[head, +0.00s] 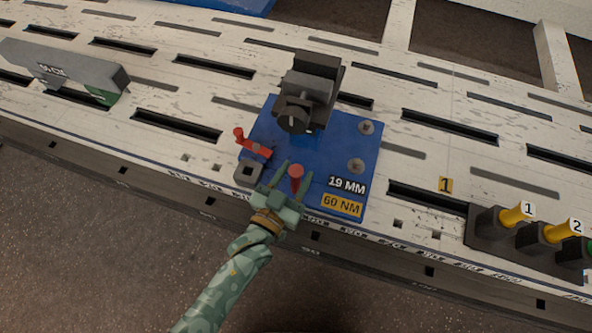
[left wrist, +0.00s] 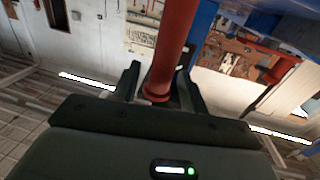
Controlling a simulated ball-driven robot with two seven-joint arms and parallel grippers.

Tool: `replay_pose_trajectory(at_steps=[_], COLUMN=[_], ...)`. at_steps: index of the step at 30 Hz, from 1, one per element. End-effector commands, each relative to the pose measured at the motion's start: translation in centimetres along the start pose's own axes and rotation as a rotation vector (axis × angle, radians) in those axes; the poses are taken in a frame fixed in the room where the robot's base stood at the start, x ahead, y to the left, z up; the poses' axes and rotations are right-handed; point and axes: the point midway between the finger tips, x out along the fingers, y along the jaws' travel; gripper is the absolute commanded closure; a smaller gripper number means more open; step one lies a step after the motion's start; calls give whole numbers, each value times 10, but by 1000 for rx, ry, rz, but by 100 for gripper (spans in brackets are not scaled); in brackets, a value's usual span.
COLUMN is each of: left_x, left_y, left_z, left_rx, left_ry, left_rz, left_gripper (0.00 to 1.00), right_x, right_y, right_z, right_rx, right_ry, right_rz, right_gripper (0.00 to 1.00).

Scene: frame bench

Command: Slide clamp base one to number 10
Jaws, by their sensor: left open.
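The clamp base is a blue plate (head: 322,170) on the slotted bench, with a dark clamp tower (head: 310,88) at its back. It bears labels reading 19 MM and 60 NM. A red upright handle (head: 296,178) stands near its front edge, and a smaller red lever (head: 254,146) sits at its left. My left gripper (head: 286,178) is open at the front edge, with the red handle between its fingers. In the left wrist view the red handle (left wrist: 174,45) rises between the two open fingers (left wrist: 158,84). Whether they touch it I cannot tell. My right gripper is not in view.
Black blocks with yellow pegs numbered 1 and 2 (head: 516,215) stand at the right. A grey bar with a green end (head: 62,72) lies at the left.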

Motion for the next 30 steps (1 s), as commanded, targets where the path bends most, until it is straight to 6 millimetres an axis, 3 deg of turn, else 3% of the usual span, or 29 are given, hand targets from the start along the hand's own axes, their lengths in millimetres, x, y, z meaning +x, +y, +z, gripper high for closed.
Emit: replay_pose_trajectory(at_steps=[13, 14, 18, 26, 30], left_x=[9, 9, 9, 8, 5], left_y=[0, 0, 0, -6, -27], left_z=[-1, -1, 0, -1, -3], left_rx=[0, 0, 0, 2, 7], left_ry=[1, 1, 0, 0, 1], left_rz=[0, 0, 0, 0, -3], left_gripper=[57, 59, 98, 100, 100], right_x=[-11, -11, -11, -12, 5], right_y=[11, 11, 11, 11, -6], right_z=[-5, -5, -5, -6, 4], right_rx=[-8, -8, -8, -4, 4], right_ry=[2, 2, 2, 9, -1], right_rz=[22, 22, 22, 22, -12], right_gripper=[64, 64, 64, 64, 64])
